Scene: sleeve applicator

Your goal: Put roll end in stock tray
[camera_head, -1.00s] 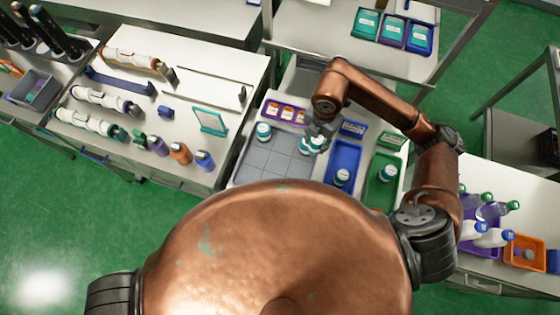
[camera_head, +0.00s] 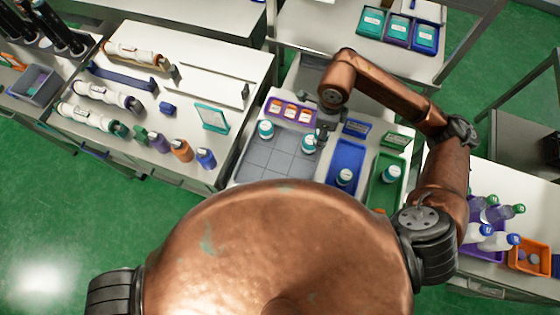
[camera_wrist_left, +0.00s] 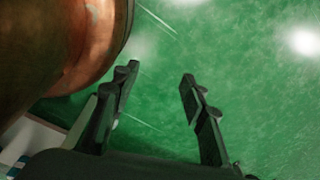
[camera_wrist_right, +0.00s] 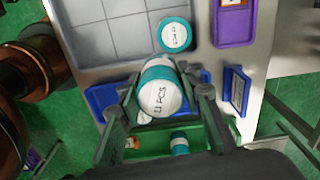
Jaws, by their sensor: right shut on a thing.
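My right gripper (camera_wrist_right: 168,100) is shut on a short roll end (camera_wrist_right: 158,88) with a teal side and a white, lettered top. In the head view this roll end (camera_head: 309,144) is at the right edge of the grey gridded tray (camera_head: 272,158); whether it touches the tray is unclear. A similar roll end (camera_head: 266,130) stands at that tray's back left. A blue tray (camera_head: 346,154) holds one roll end (camera_head: 344,176), and a green tray (camera_head: 377,196) holds another (camera_head: 391,173). My left gripper (camera_wrist_left: 160,85) is open and empty above the green floor.
A purple tray (camera_head: 270,104) with orange labels lies behind the grid. Blue (camera_head: 355,129) and green (camera_head: 396,142) signs stand behind their trays. A left bench (camera_head: 195,95) carries large rolls and several bottles. Most grid cells are bare.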

